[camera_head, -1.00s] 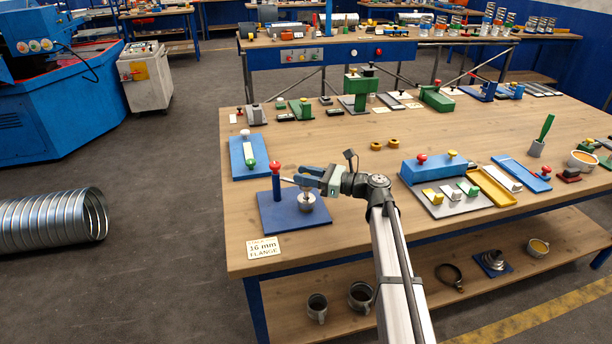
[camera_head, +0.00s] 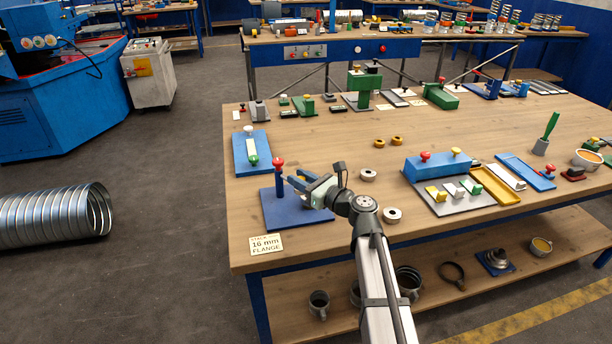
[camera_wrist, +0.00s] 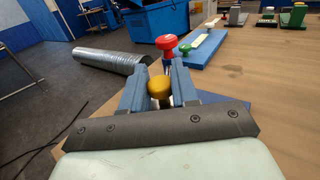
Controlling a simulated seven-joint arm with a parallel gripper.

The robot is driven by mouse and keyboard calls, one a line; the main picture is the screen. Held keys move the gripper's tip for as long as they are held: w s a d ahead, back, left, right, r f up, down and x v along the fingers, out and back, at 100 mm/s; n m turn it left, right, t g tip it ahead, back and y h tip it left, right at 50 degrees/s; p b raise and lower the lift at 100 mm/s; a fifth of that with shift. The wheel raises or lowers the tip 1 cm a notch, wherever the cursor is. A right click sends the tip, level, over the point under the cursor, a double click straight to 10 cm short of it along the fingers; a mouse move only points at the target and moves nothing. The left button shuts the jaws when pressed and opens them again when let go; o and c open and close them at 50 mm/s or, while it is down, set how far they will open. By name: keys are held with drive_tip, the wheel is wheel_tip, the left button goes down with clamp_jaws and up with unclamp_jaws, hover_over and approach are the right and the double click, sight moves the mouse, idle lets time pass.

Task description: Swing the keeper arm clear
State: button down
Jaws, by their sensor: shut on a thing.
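A blue base plate (camera_head: 290,215) lies at the table's near left corner, with a blue post topped by a red knob (camera_head: 277,161) standing on it. My gripper (camera_head: 293,182) is above this plate, just right of the post, its fingers pointing left. In the wrist view my gripper (camera_wrist: 158,80) is shut on a yellow knob (camera_wrist: 160,88), with the red knob (camera_wrist: 170,43) just beyond. The keeper arm's bar is not clearly visible; my fingers and palm cover the space below the yellow knob.
A "16 mm flange" card (camera_head: 266,246) lies at the front edge. A blue plate with a green knob (camera_head: 251,160) is behind the post. The table's middle is mostly clear.

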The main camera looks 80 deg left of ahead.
drive_tip(key=s+a+m+t+h, duration=0.2)
drive_tip(key=s+m+t, duration=1)
drive_tip(key=t, duration=1.1)
drive_tip(key=shift+s+a+r+m, duration=0.15)
drive_tip(key=shift+a+r+m, duration=0.3)
drive_tip(key=shift+m, duration=1.55)
drive_tip(key=shift+s+a+f, duration=0.1)
drive_tip(key=c, duration=1)
unclamp_jaws()
drive_tip(key=shift+f, duration=0.1)
drive_tip(key=shift+o, duration=0.2)
drive_tip(key=shift+f, duration=0.1)
drive_tip(key=shift+s+d, duration=0.1)
drive_tip(key=shift+d, duration=0.1)
drive_tip(key=v, duration=1.3)
drive_tip(key=shift+s, duration=0.35)
